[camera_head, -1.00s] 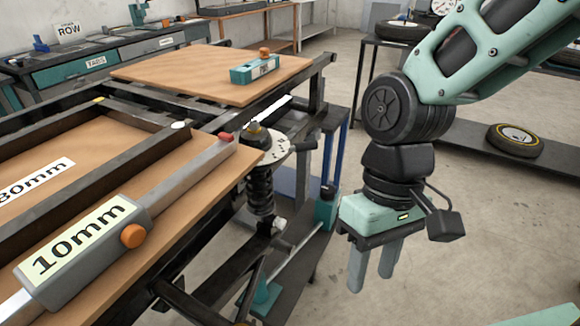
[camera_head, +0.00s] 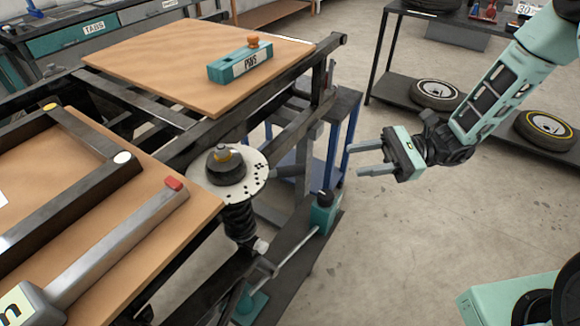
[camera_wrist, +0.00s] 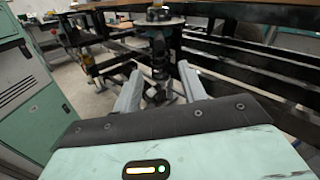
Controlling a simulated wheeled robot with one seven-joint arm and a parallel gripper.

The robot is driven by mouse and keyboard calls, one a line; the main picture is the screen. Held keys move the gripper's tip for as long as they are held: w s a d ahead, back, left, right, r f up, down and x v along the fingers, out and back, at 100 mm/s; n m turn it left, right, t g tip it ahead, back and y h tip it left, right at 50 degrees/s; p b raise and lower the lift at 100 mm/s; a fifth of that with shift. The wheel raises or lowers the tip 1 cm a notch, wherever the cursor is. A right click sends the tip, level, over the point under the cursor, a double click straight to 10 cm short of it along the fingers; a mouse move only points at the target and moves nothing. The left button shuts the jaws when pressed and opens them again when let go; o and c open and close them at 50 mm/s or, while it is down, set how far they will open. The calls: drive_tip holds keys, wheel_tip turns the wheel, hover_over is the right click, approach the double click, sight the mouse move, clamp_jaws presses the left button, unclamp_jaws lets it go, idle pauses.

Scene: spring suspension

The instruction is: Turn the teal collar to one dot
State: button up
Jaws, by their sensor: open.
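A white round plate with black dots (camera_head: 255,185) sits at the top of the black spring unit (camera_head: 240,222), beside the wooden bench's right edge. A dark cap with a brass-coloured tip (camera_head: 224,158) stands on the plate. I cannot make out a teal collar on the unit. My gripper (camera_head: 358,161) is open and empty, to the right of the plate and apart from it, with its fingers pointing left. In the wrist view the spring unit (camera_wrist: 160,62) shows beyond and between the open fingers, with the plate (camera_wrist: 172,21) above it.
A teal block with a black knob (camera_head: 325,214) stands right of the spring, joined by a rod to a teal foot (camera_head: 250,306). A teal PINS box (camera_head: 240,62) lies on the rear board. A grey bar with a red end (camera_head: 125,238) lies at left. Floor below my gripper is clear.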

sight(304, 170)
drive_tip(key=a+p, duration=0.1)
drive_tip(key=a, duration=0.4)
drive_tip(key=s+a+p, duration=0.1)
drive_tip(key=a, duration=0.4)
drive_tip(key=s+a+p, duration=0.1)
drive_tip(key=a, duration=0.4)
drive_tip(key=shift+a, duration=0.2)
clamp_jaws()
